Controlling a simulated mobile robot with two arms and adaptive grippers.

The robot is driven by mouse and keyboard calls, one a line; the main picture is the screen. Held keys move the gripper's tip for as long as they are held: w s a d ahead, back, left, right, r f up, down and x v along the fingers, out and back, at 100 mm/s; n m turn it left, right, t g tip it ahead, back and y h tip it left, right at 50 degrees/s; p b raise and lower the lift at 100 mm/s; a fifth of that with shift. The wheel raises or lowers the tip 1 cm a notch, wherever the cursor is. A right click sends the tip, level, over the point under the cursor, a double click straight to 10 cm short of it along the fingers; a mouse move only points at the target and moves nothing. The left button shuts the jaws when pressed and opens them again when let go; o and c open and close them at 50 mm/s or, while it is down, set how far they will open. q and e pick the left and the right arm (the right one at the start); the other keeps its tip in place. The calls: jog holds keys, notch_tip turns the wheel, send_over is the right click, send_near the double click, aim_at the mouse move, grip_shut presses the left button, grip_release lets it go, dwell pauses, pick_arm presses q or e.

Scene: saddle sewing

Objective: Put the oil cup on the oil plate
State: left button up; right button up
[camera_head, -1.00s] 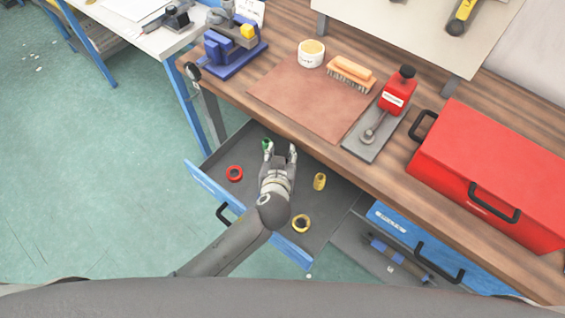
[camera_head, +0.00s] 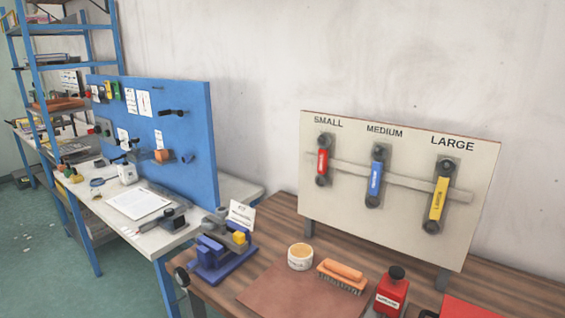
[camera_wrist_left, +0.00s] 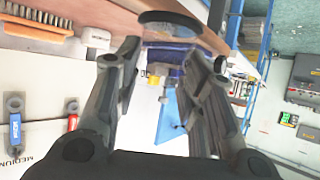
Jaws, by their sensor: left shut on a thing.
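My left gripper (camera_wrist_left: 165,50) shows in the left wrist view, with its two fingers apart around a dark round object (camera_wrist_left: 168,20) at the fingertips. I cannot tell for sure what this object is. The red container with a black knob (camera_head: 391,293), likely the oil container, stands at the bottom edge of the head view, cut off below. The grey plate under it and any cup there are out of the picture. Neither arm shows in the head view. My right gripper is in no view.
A brown mat (camera_head: 280,298), a white jar (camera_head: 300,257), an orange brush (camera_head: 343,275) and a blue vise (camera_head: 215,255) are on the wooden bench (camera_head: 480,285). A wrench panel (camera_head: 335,200) stands behind. The red toolbox (camera_head: 470,308) is at lower right.

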pick_arm(q)
jog(key=s+a+r+n+g+y, duration=0.1)
jog(key=s+a+r+n+y, duration=0.1)
jog(key=s+a+r, duration=0.3)
jog(key=s+a+r+n+y, duration=0.2)
jog(key=a+r, duration=0.1)
jog(key=a, duration=0.4)
jog(key=w+r+m+t+h, duration=0.1)
jog(key=w+r+m+h, duration=0.4)
jog(key=w+r, duration=0.4)
notch_tip(320, 180, up, 3)
jog(key=shift+w+r, duration=0.1)
jog(key=shift+w, duration=0.2)
jog(key=shift+d, duration=0.1)
